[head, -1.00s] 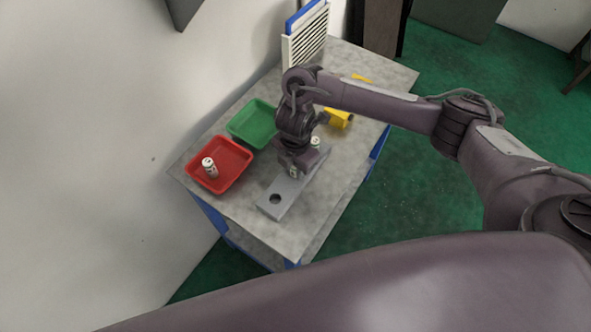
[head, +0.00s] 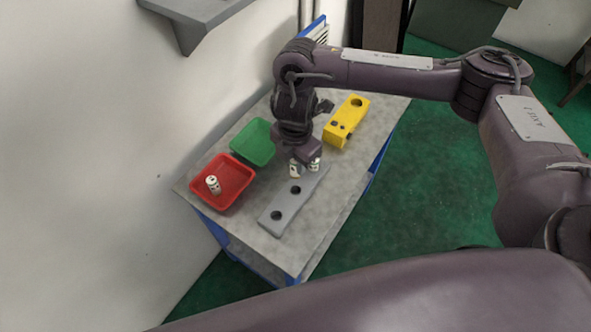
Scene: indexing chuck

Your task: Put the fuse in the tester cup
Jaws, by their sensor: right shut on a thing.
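My right gripper (head: 297,160) is shut on a white fuse with dark markings (head: 295,170), held upright above the grey block (head: 283,204). Two round holes in that block are empty. Another white fuse (head: 314,165) stands at the block's far end, just right of the held one. The yellow tester (head: 345,124) lies behind and to the right of the gripper, with a dark round cup opening (head: 357,102) in its top. My left gripper is not in view.
A red tray (head: 238,180) at the left of the grey worktable (head: 309,245) holds a white fuse (head: 213,186). A green tray (head: 252,142) behind it looks empty. A wall shelf (head: 195,22) juts out at upper left.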

